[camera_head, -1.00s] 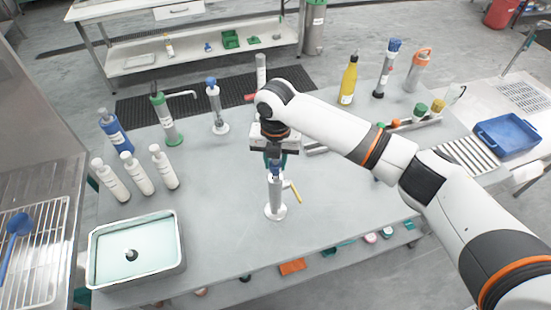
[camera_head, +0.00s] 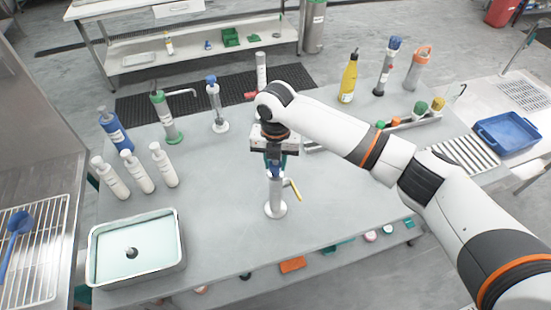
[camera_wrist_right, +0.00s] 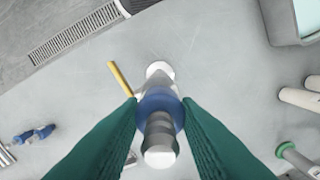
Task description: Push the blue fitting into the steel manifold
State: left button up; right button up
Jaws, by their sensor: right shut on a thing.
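The steel manifold (camera_head: 276,195) is an upright metal cylinder on a round pale base in the middle of the table, with a yellow lever on its right. My right gripper (camera_head: 276,163) is directly above its top, pointing down, shut on the blue fitting. In the right wrist view the blue fitting (camera_wrist_right: 160,101), with a grey stub toward the camera, sits between the green fingers of that gripper (camera_wrist_right: 159,112). The manifold's base (camera_wrist_right: 159,69) shows behind it. The fitting is in line with the manifold, but the fingers hide whether it is seated. My left gripper is not in view.
White bottles (camera_head: 138,172), a blue bottle (camera_head: 115,130) and a green-based stand (camera_head: 168,120) are at the left. A metal tray (camera_head: 178,262) is front left. A yellow bottle (camera_head: 348,80) stands back right. The table front right of the manifold is clear.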

jog(key=shift+f+b, duration=0.5)
jog(key=shift+f, duration=0.75)
jog(key=o, duration=1)
jog(key=shift+o, duration=0.2)
notch_tip(320, 180, up, 11)
jog(key=b, duration=0.3)
jog(key=shift+f, duration=0.1)
jog(key=shift+r, duration=0.6)
